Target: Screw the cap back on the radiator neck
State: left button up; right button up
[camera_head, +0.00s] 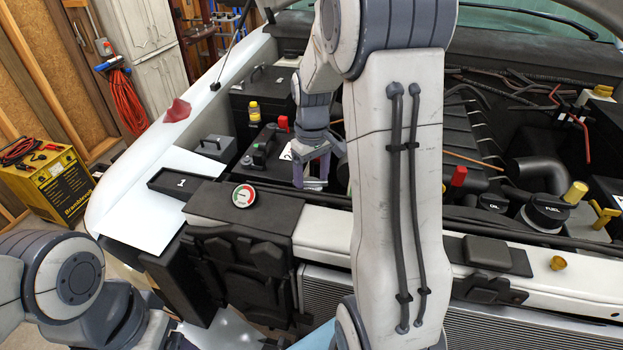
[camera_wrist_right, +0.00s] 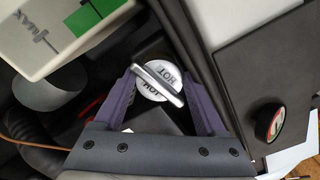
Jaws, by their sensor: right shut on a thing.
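The cap, a white disc with dark "HOT" lettering and a raised silver bar (camera_wrist_right: 158,84), sits between the purple fingertips of my right gripper (camera_wrist_right: 160,90) in the right wrist view. The right gripper is shut on it. In the head view, my right gripper (camera_head: 312,172) points down into the engine bay behind the front panel. I cannot make out the cap there. The radiator neck is not visible; whether the cap is seated on it cannot be told. The radiator's fins (camera_head: 325,305) show below the front panel. My left arm is at lower left; its gripper is out of frame.
A round gauge (camera_head: 243,196) lies on a black panel left of the right gripper. A small brass piece (camera_head: 558,263) lies on the front panel.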

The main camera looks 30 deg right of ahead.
jog(key=m+p, duration=0.1)
jog(key=m, duration=0.5)
jog(key=shift+d+r, duration=0.1)
jog(key=m, duration=0.3)
jog(key=shift+p, duration=0.35)
jog(key=m, duration=0.2)
jog(key=shift+w+m, duration=0.1)
jog(key=shift+m, duration=0.3)
